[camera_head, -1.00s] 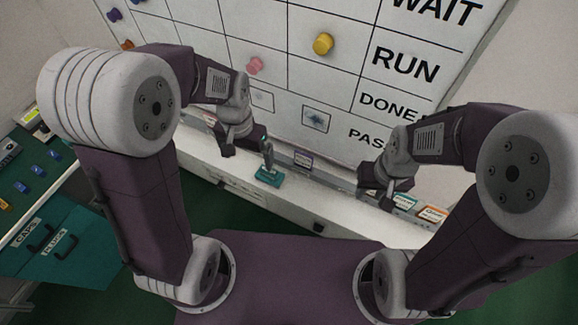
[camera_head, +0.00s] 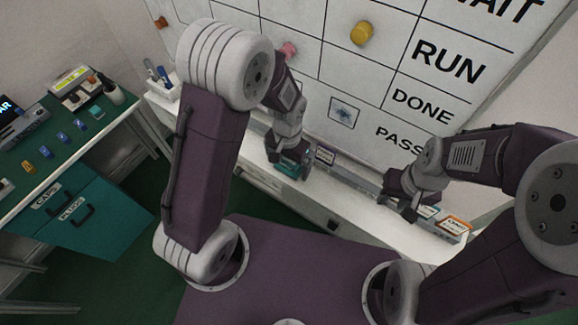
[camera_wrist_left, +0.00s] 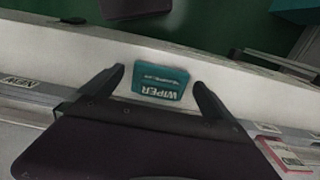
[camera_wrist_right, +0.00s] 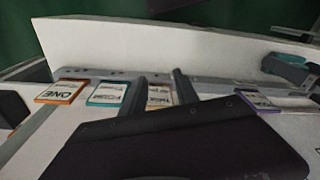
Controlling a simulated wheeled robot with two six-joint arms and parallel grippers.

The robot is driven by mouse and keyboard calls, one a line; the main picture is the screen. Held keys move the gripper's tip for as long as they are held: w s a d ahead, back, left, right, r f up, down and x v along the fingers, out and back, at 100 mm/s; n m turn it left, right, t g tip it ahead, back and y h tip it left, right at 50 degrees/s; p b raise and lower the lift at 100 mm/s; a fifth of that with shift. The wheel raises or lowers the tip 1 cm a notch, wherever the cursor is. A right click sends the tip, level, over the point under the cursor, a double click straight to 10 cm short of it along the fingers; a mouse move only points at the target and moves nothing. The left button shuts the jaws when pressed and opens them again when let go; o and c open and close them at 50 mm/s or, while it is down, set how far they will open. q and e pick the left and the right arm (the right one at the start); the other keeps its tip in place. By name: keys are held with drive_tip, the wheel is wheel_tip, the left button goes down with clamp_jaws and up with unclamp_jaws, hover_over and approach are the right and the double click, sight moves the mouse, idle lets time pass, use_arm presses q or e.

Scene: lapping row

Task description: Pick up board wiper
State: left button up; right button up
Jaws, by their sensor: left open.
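The board wiper (camera_wrist_left: 160,84) is a teal block marked WIPER, lying on the white ledge below the board. In the left wrist view it sits between the two fingertips of my left gripper (camera_wrist_left: 160,80), with a gap on each side. In the head view my left gripper (camera_head: 290,163) is over the wiper (camera_head: 288,171) and partly hides it. The left gripper is open and empty. My right gripper (camera_head: 402,204) is above the ledge further right; its fingers (camera_wrist_right: 160,78) stand apart with nothing held between them.
A rail (camera_head: 352,179) along the board's foot holds several cards, including a purple one (camera_head: 325,155), a teal one (camera_head: 428,211) and an orange one (camera_head: 455,227). Magnets sit on the whiteboard (camera_head: 470,90). A workbench with teal drawers (camera_head: 75,215) stands at left.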

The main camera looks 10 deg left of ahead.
sight(289, 163)
use_arm(q)
drive_tip(key=shift+w+f, duration=0.1)
drive_tip(key=shift+f, duration=0.35)
drive_tip(key=c, duration=0.4)
drive_tip(key=shift+r, duration=0.1)
drive_tip(key=c, duration=1.1)
drive_tip(key=r, duration=0.2)
drive_tip(key=r+p, duration=0.1)
drive_tip(key=r, duration=0.1)
drive_tip(key=shift+d+r, duration=0.2)
drive_tip(key=shift+r, duration=0.1)
drive_tip(key=shift+c, duration=0.2)
drive_tip(key=s+d+r, duration=0.3)
drive_tip(key=d+r, duration=0.3)
drive_tip(key=d, duration=0.5)
drive_tip(key=shift+r+p, duration=0.2)
drive_tip(key=shift+p, duration=0.1)
